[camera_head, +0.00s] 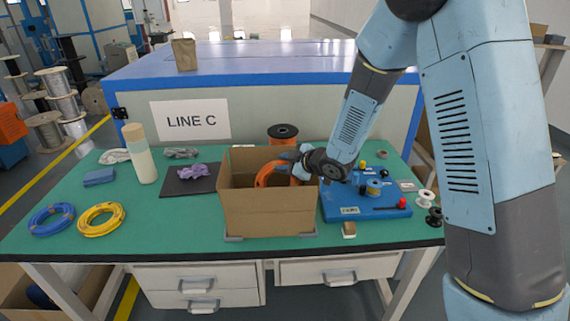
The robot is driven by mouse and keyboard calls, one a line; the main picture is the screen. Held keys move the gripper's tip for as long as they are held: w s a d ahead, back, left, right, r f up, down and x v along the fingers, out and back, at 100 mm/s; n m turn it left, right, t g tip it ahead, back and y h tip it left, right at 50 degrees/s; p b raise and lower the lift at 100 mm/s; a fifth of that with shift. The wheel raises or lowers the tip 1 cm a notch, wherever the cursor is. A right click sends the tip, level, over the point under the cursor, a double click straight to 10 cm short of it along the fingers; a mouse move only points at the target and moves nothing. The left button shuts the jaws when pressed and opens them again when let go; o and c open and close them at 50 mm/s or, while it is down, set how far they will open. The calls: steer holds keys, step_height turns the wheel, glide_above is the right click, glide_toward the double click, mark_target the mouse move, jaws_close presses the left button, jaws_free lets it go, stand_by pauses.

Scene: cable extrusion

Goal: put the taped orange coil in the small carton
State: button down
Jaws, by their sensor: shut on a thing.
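The small carton (268,209) is an open brown cardboard box in the middle of the green table. The orange coil (266,174) is partly visible above and inside the carton's opening; its lower part is hidden by the front wall. My gripper (284,168) is shut on the coil at its upper right side, over the carton's right part. The fingertips are small and partly hidden against the coil, and I cannot tell whether the coil touches the carton's bottom. The tape on the coil does not show clearly.
A blue board with fittings (365,205) stands close to the carton's right. A dark spool (283,132) stands behind it. A black mat (176,187) with a purple item, a pale bottle (141,155), a yellow coil (100,219) and a blue coil (52,219) lie left.

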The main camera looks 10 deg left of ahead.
steer(key=shift+f, duration=0.6)
steer(key=c, duration=0.8)
jaws_free()
steer(key=shift+r, duration=0.15)
